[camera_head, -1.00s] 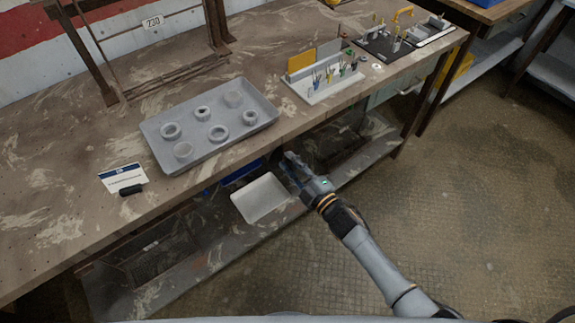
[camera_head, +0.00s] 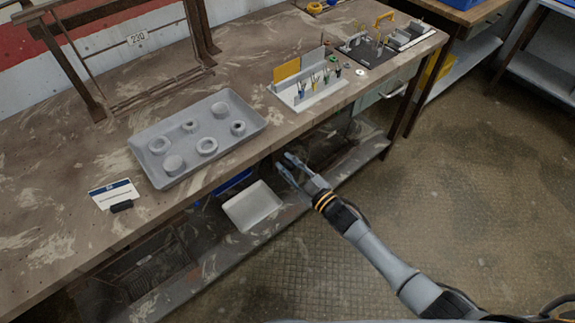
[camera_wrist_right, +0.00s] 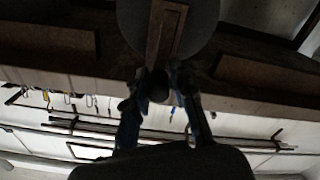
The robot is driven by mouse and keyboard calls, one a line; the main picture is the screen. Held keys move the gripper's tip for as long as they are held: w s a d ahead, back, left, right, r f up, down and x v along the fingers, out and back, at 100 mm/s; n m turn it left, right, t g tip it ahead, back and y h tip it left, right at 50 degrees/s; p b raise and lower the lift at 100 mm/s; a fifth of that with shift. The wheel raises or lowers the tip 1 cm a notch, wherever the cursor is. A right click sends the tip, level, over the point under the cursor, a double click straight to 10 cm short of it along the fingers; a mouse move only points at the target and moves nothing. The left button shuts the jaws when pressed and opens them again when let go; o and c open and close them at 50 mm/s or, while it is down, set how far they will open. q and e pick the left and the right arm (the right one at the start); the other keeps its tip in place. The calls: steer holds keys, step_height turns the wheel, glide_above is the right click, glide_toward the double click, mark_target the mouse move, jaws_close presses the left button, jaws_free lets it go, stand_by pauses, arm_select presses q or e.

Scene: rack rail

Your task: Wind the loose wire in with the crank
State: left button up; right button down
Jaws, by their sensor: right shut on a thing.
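My right gripper (camera_head: 286,164) reaches under the front edge of the workbench in the head view. In the right wrist view its two fingers (camera_wrist_right: 159,90) stand on either side of a dark round knob (camera_wrist_right: 153,86) and are shut on it. The knob sits at the end of a brown bar (camera_wrist_right: 165,35), which I take to be the crank. The bar lies across a dark round disc (camera_wrist_right: 205,25). In the head view the bench top hides the crank. I cannot make out the loose wire. My left gripper is not in view.
A grey tray (camera_head: 255,118) with several round parts lies on the workbench (camera_head: 70,165). A small sign (camera_head: 115,193) and a tool holder (camera_head: 310,100) are also on top. A white bin (camera_head: 252,206) stands on the lower shelf. The floor at right is clear.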

steer(key=shift+w+d, duration=0.1)
steer(key=shift+d, duration=0.05)
steer(key=c, duration=1.2)
jaws_free()
steer(key=shift+f, duration=0.1)
steer(key=shift+s, duration=0.2)
steer(key=v, duration=1.1)
steer(key=shift+s+d, duration=0.25)
steer(key=shift+d, duration=0.05)
